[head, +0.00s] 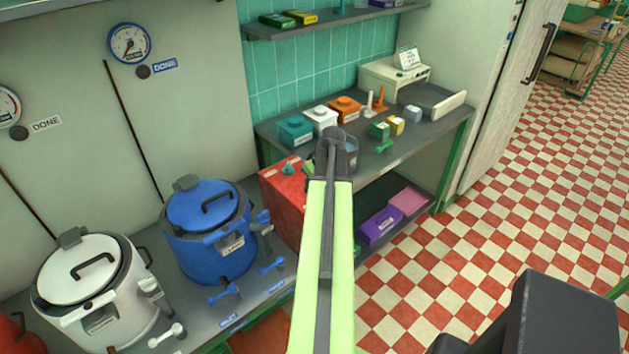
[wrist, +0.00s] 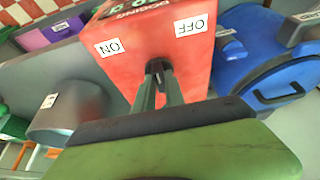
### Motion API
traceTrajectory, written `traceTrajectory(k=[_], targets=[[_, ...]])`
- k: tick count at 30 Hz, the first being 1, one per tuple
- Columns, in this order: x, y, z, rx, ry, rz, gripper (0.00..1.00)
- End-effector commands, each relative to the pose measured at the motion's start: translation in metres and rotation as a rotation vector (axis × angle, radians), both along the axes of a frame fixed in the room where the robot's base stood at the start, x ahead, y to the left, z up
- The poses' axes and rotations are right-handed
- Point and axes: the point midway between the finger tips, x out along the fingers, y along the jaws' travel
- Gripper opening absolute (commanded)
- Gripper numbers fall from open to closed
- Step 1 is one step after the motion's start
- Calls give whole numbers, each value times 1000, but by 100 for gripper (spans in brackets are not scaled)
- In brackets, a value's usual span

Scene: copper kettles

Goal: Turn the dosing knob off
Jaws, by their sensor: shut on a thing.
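The red dosing box (head: 283,192) stands at the left end of the work table in the head view, partly hidden behind my arm. In the wrist view the box (wrist: 140,35) appears upside down, with an ON label (wrist: 110,47) at left and an OFF label (wrist: 191,28) at right. My gripper (wrist: 159,82) is shut on the dark dosing knob (wrist: 156,67) on the box's face, below and between the labels. The fingers hide most of the knob, so I cannot tell which way it points. In the head view my arm hides the knob.
A blue kettle (head: 205,240) and a white kettle (head: 110,300) stand left of the box. Several small boxes and a dark pot (head: 351,150) sit on the table (head: 420,145) near my arm. The checkered floor (head: 480,240) is open at right.

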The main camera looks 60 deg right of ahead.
Motion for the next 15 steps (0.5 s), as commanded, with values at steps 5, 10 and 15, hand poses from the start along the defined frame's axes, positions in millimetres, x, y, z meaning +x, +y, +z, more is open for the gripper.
traceTrajectory(k=[5,10,15], targets=[[2,3,0,-1,-3,-161,0],[3,3,0,-2,-3,-322,0],[3,2,0,-2,-3,-472,0]])
